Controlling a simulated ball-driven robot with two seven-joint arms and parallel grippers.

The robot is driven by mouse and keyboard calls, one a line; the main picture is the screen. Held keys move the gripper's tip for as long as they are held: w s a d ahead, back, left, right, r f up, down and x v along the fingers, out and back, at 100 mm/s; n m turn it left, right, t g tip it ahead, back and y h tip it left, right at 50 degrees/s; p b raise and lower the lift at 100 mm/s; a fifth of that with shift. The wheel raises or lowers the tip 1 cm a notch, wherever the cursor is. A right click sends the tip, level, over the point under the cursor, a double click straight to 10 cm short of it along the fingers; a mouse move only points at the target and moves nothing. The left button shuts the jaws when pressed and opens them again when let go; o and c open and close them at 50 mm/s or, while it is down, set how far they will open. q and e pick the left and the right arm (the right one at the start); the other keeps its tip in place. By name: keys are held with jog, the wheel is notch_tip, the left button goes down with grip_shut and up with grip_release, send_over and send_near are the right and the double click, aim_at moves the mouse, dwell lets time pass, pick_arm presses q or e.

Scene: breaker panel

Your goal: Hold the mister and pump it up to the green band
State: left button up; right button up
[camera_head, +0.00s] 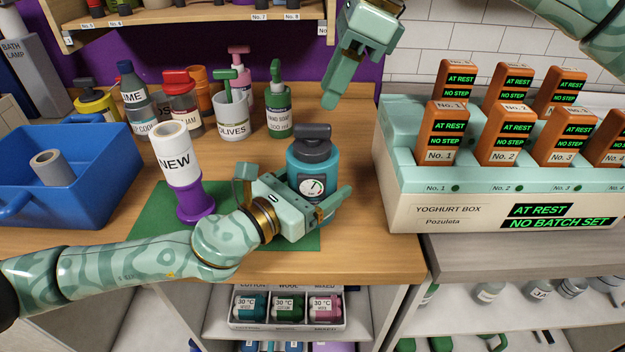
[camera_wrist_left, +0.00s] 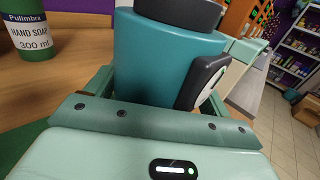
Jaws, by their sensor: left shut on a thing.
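The mister (camera_head: 313,163) is a teal bottle with a dark grey pump top (camera_head: 313,135), upright on the wooden counter at the edge of the green mat. A round white gauge (camera_head: 312,188) is on its front; its needle and band are too small to read surely. My left gripper (camera_head: 290,205) is shut on the mister's body, a finger on each side. In the left wrist view the teal body (camera_wrist_left: 170,60) fills the space between the fingers, with the gauge edge-on at right. My right gripper (camera_head: 335,95) hangs above and behind the pump top, apart from it; its fingers overlap in view.
A purple stand with a white roll marked NEW (camera_head: 176,155) is left of my left gripper on the green mat (camera_head: 150,215). A blue bin (camera_head: 95,170) is far left. Bottles and an olives cup (camera_head: 232,118) stand behind. The yoghurt box (camera_head: 480,205) is close on the right.

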pick_arm(q)
jog(key=o, duration=1)
jog(key=v, duration=1.2)
jog(key=shift+s, duration=0.1)
pick_arm(e)
jog(key=shift+s+f, duration=0.1)
